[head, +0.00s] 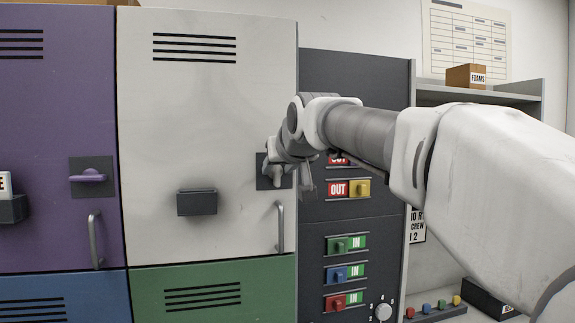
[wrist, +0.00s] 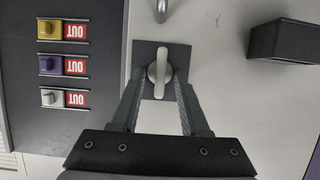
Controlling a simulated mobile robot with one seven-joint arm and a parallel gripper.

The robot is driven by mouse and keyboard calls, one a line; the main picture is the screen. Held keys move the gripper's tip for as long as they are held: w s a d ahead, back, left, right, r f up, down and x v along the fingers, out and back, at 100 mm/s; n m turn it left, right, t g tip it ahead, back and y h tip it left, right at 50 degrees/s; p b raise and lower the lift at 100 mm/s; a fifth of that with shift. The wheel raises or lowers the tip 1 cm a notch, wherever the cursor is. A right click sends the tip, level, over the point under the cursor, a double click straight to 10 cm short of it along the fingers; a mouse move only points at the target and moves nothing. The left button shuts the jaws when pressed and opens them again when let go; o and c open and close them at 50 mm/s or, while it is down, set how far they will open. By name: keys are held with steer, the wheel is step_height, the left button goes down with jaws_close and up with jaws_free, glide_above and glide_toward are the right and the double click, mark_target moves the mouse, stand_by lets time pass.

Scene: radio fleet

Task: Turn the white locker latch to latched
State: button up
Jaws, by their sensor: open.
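The white locker (head: 205,110) stands left of centre in the head view, its door flush with its frame. Its latch plate (head: 262,172) is dark and near the door's right edge, partly hidden by my gripper (head: 284,172). In the wrist view the pale latch handle (wrist: 159,72) stands lengthwise up and down the picture on the dark plate. My gripper (wrist: 159,84) is open, one finger on each side of the handle. A narrow gap shows on both sides; I cannot tell whether either finger touches it.
A grey door pull (head: 280,228) is just below the latch, and a dark bin (head: 197,203) is on the door. A dark panel (head: 340,90) with coloured sliders adjoins on the right. The purple locker (head: 60,110), with a horizontal latch handle (head: 88,178), is left.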

jaws_close()
stand_by(0.3)
steer(key=shift+a+f, duration=0.1)
steer(key=n+h+b, duration=0.2)
steer(key=n, duration=0.1)
steer(key=shift+a+f+t+b, duration=0.15)
steer(key=shift+a+t+b, duration=0.05)
steer(key=shift+t+b, duration=0.15)
steer(key=n+h+b, duration=0.1)
steer(key=n+t+b, duration=0.1)
steer(key=n+b, duration=0.1)
steer(key=shift+s+a+f+h, duration=0.1)
steer(key=shift+a+f+h, duration=0.1)
steer(key=shift+h, duration=0.2)
steer(key=n+t+b, duration=0.1)
steer(key=b, duration=0.1)
steer(key=n+h+b, duration=0.1)
steer(key=n, duration=0.1)
steer(key=shift+a+f+n+t+b, duration=0.1)
steer(key=shift+f+n+t+b, duration=0.1)
steer(key=shift+n+t+b, duration=0.15)
steer(key=shift+n+t+h+b, duration=0.4)
steer(key=shift+n+t+b, duration=0.4)
steer(key=shift+n+b, duration=1)
